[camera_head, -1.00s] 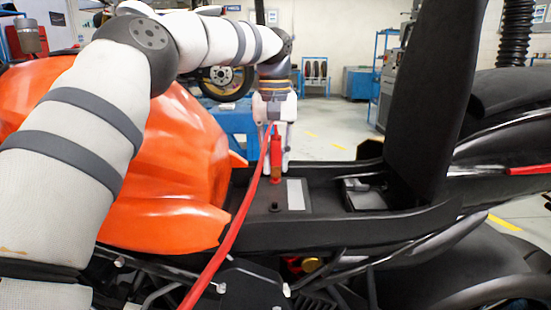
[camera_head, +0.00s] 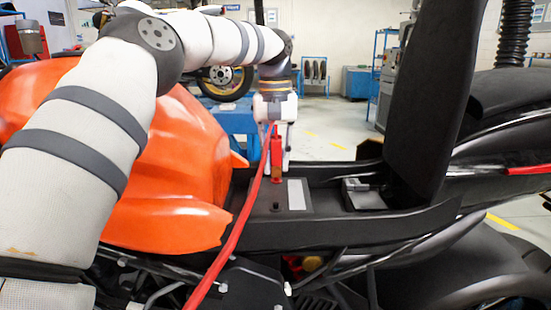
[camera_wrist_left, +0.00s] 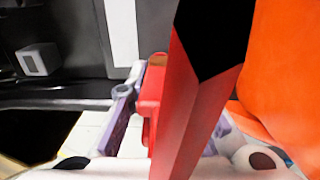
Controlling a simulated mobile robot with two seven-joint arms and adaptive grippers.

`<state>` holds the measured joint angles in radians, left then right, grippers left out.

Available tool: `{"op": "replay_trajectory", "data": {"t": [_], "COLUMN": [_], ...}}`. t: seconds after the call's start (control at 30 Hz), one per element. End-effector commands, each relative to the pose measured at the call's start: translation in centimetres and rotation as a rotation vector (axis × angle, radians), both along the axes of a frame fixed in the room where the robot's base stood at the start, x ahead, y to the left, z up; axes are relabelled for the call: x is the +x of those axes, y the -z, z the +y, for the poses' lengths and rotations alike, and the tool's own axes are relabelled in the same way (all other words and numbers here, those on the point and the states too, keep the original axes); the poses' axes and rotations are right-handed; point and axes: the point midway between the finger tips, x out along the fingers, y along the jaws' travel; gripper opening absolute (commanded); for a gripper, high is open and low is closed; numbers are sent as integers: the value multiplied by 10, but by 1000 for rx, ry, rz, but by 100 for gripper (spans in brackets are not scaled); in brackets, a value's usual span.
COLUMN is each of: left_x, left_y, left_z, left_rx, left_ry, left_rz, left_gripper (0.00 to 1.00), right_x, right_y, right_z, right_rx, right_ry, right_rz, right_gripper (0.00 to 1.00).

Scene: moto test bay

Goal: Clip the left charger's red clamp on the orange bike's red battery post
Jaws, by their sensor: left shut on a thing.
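The orange bike (camera_head: 185,225) stands across the head view with its seat (camera_head: 430,90) raised. Its black battery (camera_head: 262,195) carries a pale label (camera_head: 296,195) and a dark post (camera_head: 275,207). My left gripper (camera_head: 277,165) is shut on the red clamp (camera_head: 276,152), held upright over the battery's far part. The red post cannot be told apart from the clamp's lower end, so contact is unclear. The charger is not in view. My right gripper is not in view.
The clamp's red cable (camera_head: 237,230) runs down in front of the bike. The orange bodywork (camera_head: 185,140) rises close to the left of my gripper. A blue bench (camera_head: 235,118) stands behind.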

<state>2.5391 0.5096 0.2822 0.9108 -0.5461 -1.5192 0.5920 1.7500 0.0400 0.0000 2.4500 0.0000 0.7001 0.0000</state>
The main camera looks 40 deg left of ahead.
Motion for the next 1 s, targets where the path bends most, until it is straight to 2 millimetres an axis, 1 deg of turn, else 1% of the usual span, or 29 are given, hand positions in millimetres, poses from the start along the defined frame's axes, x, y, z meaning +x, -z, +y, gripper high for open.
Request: {"op": "replay_trajectory", "data": {"t": [0.33,0.9,0.93,0.97,1.0], "left_x": [0,0,0,0,0], "left_y": [1,13,13,13,13], "left_z": [0,0,0,0,0], "left_rx": [0,1,1,1,1], "left_ry": [0,0,0,0,0], "left_rz": [0,0,0,0,1], "left_gripper": [0,0,22,29,38], "right_x": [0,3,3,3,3], "right_y": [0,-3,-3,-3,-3], "right_z": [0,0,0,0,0], "right_rx": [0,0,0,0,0], "right_ry": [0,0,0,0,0], "right_rz": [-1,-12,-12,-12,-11], "right_gripper": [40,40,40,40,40]}}
